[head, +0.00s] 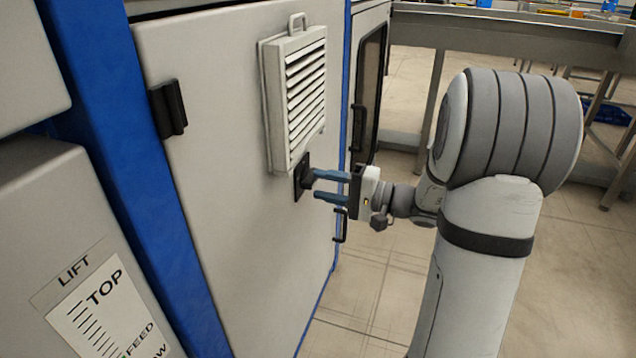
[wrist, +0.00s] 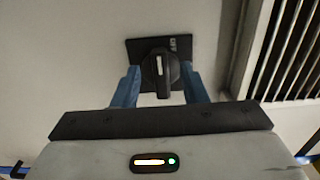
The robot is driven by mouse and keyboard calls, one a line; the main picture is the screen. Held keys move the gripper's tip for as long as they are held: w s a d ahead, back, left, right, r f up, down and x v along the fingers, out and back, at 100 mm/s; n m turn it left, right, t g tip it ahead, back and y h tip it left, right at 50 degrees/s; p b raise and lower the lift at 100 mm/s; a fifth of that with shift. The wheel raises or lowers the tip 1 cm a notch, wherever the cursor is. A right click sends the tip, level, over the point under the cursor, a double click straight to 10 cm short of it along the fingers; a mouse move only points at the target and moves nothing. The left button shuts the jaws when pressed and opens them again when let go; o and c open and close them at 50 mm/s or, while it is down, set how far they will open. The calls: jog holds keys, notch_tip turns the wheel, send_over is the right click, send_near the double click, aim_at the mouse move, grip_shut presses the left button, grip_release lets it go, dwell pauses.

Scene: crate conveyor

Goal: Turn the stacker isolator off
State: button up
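The stacker isolator (head: 303,180) is a black rotary knob on a dark square plate, mounted on the grey cabinet door below a louvred vent. In the wrist view the isolator knob (wrist: 158,75) has a pale mark on its handle, which points roughly up and down in that picture. My gripper (head: 317,187) is at the isolator, its two blue fingers reaching toward the plate. In the wrist view my gripper (wrist: 160,88) is open, with one finger on each side of the knob and a gap visible at the handle. Whether the fingertips touch the knob's base is unclear.
The louvred vent (head: 303,95) with a top handle stands out from the door (head: 215,120) just above the isolator. A blue frame post (head: 125,150) and a panel labelled LIFT (head: 90,300) are left. Floor is clear below.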

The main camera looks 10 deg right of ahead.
jog(key=p+v, duration=0.1)
jog(key=v, duration=0.5)
jog(key=shift+d, duration=0.15)
jog(key=shift+s, duration=0.1)
dwell(0.3)
